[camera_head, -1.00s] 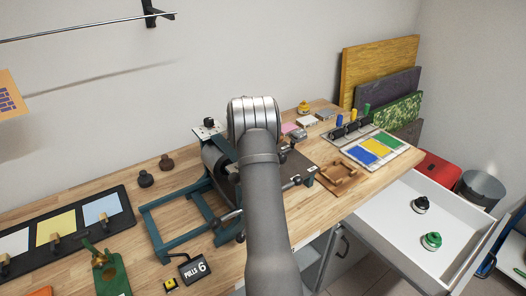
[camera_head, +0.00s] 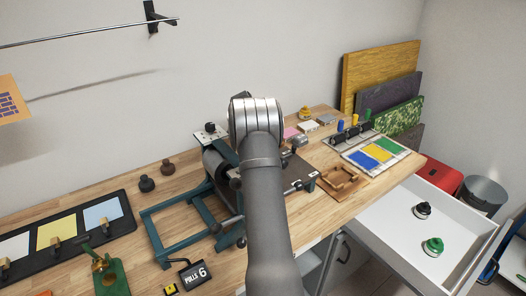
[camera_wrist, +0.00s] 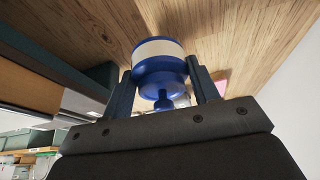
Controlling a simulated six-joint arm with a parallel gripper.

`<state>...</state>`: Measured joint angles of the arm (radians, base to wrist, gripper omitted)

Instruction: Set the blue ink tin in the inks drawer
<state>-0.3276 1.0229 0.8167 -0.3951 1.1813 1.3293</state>
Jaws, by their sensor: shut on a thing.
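The blue ink tin (camera_wrist: 160,80) is held in my gripper (camera_wrist: 163,90) in the wrist view. It has a pale band and a small blue knob. The two fingers are shut on either side of it. In the head view my arm hides the gripper and the tin. The inks drawer (camera_head: 385,215) stands open at the right, below the table top. A black-lidded tin (camera_head: 422,210) and a green-lidded tin (camera_head: 433,246) stand in it, with bare white floor around them. My arm is over the press, left of the drawer.
A teal-framed press (camera_head: 190,215) stands on the wooden table. A tray with blue, yellow and green slabs (camera_head: 377,153) and a wooden frame (camera_head: 343,182) lie near the drawer's back edge. A red box (camera_head: 440,176) and a metal bin (camera_head: 484,193) are beyond the drawer.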

